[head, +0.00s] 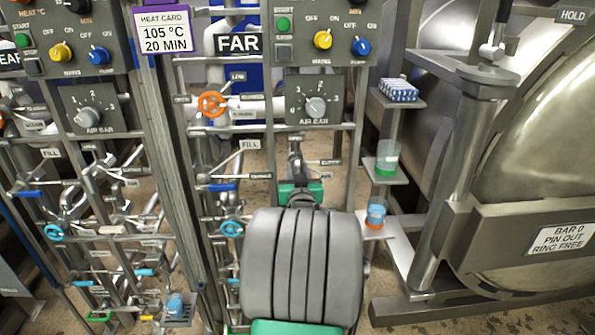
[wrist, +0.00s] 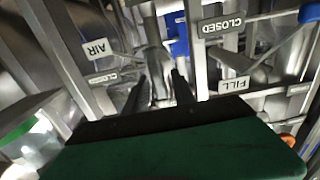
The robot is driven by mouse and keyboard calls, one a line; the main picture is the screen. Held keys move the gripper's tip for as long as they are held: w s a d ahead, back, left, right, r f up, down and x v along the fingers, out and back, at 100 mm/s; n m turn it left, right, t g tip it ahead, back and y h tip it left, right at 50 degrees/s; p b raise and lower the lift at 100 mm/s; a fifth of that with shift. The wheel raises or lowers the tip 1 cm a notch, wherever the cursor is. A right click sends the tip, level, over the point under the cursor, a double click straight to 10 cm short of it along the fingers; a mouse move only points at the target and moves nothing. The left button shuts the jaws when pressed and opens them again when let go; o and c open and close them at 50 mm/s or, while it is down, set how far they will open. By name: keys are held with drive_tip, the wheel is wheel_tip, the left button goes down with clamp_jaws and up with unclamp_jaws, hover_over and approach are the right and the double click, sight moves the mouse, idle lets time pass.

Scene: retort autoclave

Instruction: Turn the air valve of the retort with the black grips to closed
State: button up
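My gripper (head: 296,158) reaches to the pipework below the FAR panel, and my grey arm hides much of what lies below it. In the wrist view its two dark fingers (wrist: 159,82) stand apart, with a grey metal bar or pipe (wrist: 154,58) beyond and between them. I cannot tell whether they touch it. An AIR label (wrist: 97,48) is left of the fingers, with a CLOSED label (wrist: 103,78) below it. The air valve's handle is not clear. A black grip (head: 503,11) shows on the retort (head: 535,130) at the right.
A FILL label (wrist: 234,85) and a blue handle (wrist: 311,14) lie right of my fingers. An orange handwheel (head: 212,104) and a blue handwheel (head: 231,228) stand left of my arm. Small shelves with a green-banded beaker (head: 387,158) and a blue-orange cup (head: 376,212) stand right.

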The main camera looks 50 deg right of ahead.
clamp_jaws()
drive_tip(key=shift+m+b, duration=0.4)
drive_tip(key=shift+s+d+f+m+b, duration=0.1)
drive_tip(key=shift+s+f+m+b, duration=0.05)
drive_tip(key=shift+m+b, duration=0.75)
drive_tip(key=m+b, duration=0.1)
drive_tip(key=m, duration=0.1)
drive_tip(key=m+b, duration=0.1)
drive_tip(key=m, duration=0.1)
drive_tip(key=shift+s+d+f+m, duration=0.1)
drive_tip(key=shift+s+d+m, duration=0.05)
drive_tip(key=shift+m, duration=0.25)
drive_tip(key=m+b, duration=0.1)
drive_tip(key=m, duration=0.2)
drive_tip(key=m+b, duration=0.1)
drive_tip(key=m, duration=0.3)
drive_tip(key=m+b, duration=0.1)
drive_tip(key=m, duration=0.2)
drive_tip(key=shift+s+d+f, duration=0.15)
drive_tip(key=shift+f, duration=0.15)
drive_tip(key=shift+m, duration=0.4)
drive_tip(key=shift+o, duration=0.9)
unclamp_jaws()
